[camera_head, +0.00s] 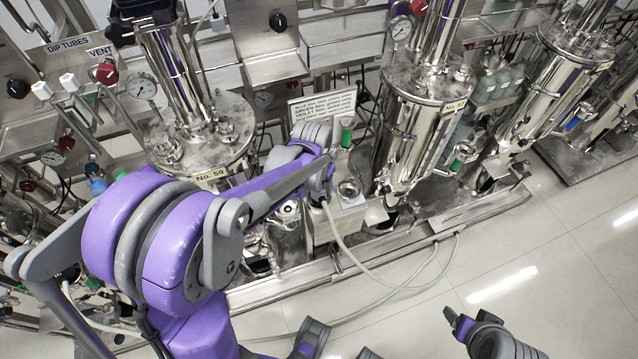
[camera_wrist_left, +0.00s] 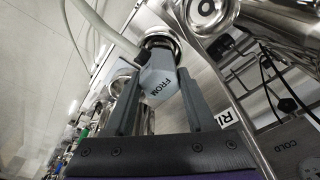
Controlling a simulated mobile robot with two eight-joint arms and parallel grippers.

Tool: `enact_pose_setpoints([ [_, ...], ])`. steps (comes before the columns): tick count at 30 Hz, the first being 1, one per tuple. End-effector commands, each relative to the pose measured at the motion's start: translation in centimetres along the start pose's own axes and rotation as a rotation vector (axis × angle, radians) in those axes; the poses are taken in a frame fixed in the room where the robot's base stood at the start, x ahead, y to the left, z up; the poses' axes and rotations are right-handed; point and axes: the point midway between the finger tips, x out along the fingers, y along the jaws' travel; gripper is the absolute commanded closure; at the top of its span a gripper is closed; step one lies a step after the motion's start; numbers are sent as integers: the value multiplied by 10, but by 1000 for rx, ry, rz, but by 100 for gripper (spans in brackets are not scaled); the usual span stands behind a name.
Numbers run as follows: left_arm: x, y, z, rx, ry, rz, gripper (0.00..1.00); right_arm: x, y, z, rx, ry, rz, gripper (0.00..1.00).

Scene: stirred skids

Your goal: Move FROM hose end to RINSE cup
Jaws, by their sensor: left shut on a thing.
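My left gripper (camera_head: 322,196) reaches in among the skids. In the left wrist view its fingers (camera_wrist_left: 157,95) are shut on the grey FROM hose end (camera_wrist_left: 160,84), a block with dark lettering. The pale hose (camera_head: 352,256) runs down from the gripper and loops over the floor. A round metal cup (camera_head: 348,189) sits just right of the gripper; a round metal rim (camera_wrist_left: 160,40) shows just beyond the hose end. A label reading "RI" (camera_wrist_left: 226,118), partly hidden, is beside the fingers. I cannot tell whether hose end and rim touch. My right gripper (camera_head: 462,324) is at lower right, its opening unclear.
Steel vessel No. 59 (camera_head: 205,135) stands left of the gripper, and another tall vessel (camera_head: 412,125) right of it. A printed sign (camera_head: 322,106) stands behind. A steel base rail (camera_head: 330,268) edges the skids. The tiled floor (camera_head: 560,290) is open at right.

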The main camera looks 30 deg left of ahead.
Motion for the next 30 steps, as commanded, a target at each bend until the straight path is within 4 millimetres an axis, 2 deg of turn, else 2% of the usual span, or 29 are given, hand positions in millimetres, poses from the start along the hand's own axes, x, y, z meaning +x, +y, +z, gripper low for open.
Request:
enact_pose_setpoints([
  [15, 12, 0, 2, 0, 0, 0, 100, 9, 0, 5, 0, -3, 0, 27],
  [16, 11, 0, 2, 0, 0, 0, 41, 8, 0, 5, 0, -3, 0, 27],
  [18, 10, 0, 2, 0, 0, 0, 29, 7, 0, 5, 0, -3, 0, 27],
  [21, 10, 0, 2, 0, 0, 0, 11, 7, 0, 5, 0, -3, 0, 27],
  [30, 9, 0, 2, 0, 0, 0, 10, 7, 0, 4, 0, -3, 0, 27],
])
